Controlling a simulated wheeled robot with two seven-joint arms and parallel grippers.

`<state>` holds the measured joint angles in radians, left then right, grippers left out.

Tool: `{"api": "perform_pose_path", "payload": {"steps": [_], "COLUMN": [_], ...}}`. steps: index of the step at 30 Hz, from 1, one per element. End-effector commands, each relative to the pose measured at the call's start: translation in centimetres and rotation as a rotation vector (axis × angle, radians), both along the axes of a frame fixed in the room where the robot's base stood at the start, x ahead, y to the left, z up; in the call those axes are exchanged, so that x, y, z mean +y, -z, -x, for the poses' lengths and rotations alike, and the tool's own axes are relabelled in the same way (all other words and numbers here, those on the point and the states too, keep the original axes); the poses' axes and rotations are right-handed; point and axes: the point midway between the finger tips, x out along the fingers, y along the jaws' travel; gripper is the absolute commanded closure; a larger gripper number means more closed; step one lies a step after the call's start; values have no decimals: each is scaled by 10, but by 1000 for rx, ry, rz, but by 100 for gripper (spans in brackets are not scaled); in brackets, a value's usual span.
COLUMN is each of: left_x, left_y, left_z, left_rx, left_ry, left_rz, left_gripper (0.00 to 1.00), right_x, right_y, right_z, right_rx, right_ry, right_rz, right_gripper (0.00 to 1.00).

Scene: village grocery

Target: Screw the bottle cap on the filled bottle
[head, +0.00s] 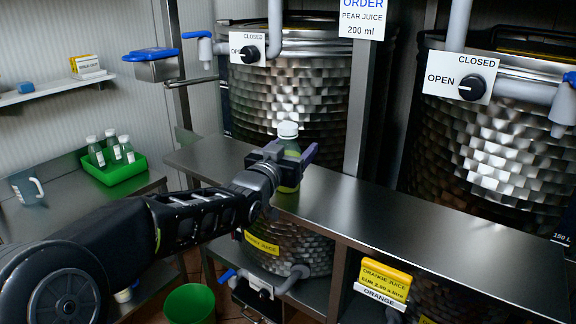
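A bottle (289,186) with greenish contents stands upright on the steel counter (340,205). A white cap (288,129) sits on its top; I cannot tell how tightly it is on. My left gripper (289,160) reaches in from the left, with its fingers on either side of the bottle below the cap. It looks shut on the bottle, and its fingers hide part of the bottle's middle. My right gripper is out of view.
A green tray (122,176) with several capped bottles (111,143) and a jug (27,188) stand on the left table. Large steel tanks (300,95) with tap knobs (250,54) stand behind the counter. A green bucket (190,304) is on the floor. The counter's right part is clear.

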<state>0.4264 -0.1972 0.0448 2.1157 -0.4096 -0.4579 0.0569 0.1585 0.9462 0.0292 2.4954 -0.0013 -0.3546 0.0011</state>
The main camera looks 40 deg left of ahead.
Motion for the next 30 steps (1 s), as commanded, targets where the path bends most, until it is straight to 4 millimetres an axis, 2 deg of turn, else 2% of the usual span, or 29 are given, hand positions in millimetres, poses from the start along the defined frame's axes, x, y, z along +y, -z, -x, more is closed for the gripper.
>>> {"api": "perform_pose_path", "payload": {"steps": [2,24,30], "left_x": [0,0,0], "left_y": [0,0,-2], "left_z": [0,0,0], "left_rx": [0,0,-4], "left_ry": [0,0,0], "left_rz": [0,0,-1], "left_gripper": [41,100,100], "right_x": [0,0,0], "right_y": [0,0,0], "right_z": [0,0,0], "right_rx": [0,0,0], "right_ry": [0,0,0], "right_rz": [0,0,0], "right_gripper": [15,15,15]}}
